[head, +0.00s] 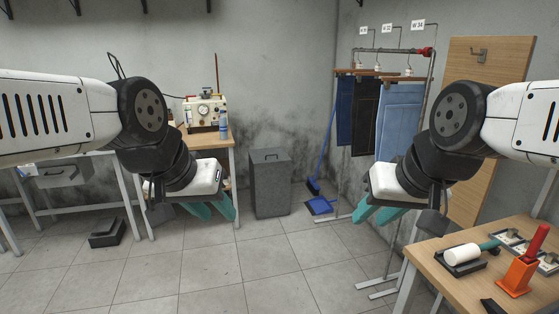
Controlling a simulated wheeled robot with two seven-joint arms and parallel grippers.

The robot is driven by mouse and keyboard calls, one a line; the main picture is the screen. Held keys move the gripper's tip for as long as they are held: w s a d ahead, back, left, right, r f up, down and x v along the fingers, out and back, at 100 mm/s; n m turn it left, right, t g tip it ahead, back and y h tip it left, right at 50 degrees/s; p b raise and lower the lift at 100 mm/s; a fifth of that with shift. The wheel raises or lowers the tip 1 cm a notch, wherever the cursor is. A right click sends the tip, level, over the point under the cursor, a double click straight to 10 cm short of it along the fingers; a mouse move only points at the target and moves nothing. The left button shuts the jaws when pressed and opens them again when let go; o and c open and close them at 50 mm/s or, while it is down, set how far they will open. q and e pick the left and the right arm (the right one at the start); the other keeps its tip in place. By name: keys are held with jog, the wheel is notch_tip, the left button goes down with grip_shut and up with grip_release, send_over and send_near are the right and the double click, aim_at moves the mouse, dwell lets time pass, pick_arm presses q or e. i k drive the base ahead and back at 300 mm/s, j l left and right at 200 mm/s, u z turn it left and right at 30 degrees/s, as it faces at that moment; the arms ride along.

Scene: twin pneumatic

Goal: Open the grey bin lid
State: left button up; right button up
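The grey bin (270,188) stands on the floor near the back wall, in the middle of the head view. Its grey lid (269,156) lies flat and closed on top, with a small dark handle. My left gripper (217,213) is left of the bin and nearer to me, with its teal fingers apart and nothing between them. My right gripper (372,215) is right of the bin, also nearer to me, with its teal fingers apart and empty. Neither gripper touches the bin.
A table with a cream machine (202,114) stands left of the bin. A blue broom (314,185) and dustpan (319,205) are right of it. Denim trousers (398,120) hang on a rack. A wooden table (481,284) with tools is front right. The floor between is clear.

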aim_at(269, 153)
jog(key=i+j+u, duration=0.3)
jog(key=i, duration=0.65)
jog(key=i+u, duration=0.25)
jog(key=i, duration=0.65)
jog(key=i+z, duration=0.1)
jog(key=i, duration=0.4)
jog(key=i+j+z, duration=0.1)
jog(key=i, duration=0.45)
jog(key=i+j, duration=0.15)
jog(key=i, duration=0.35)
jog(key=i+j+z, duration=0.15)
jog(key=i, duration=0.35)
jog(key=i+j+z, duration=0.25)
jog(key=i, duration=0.3)
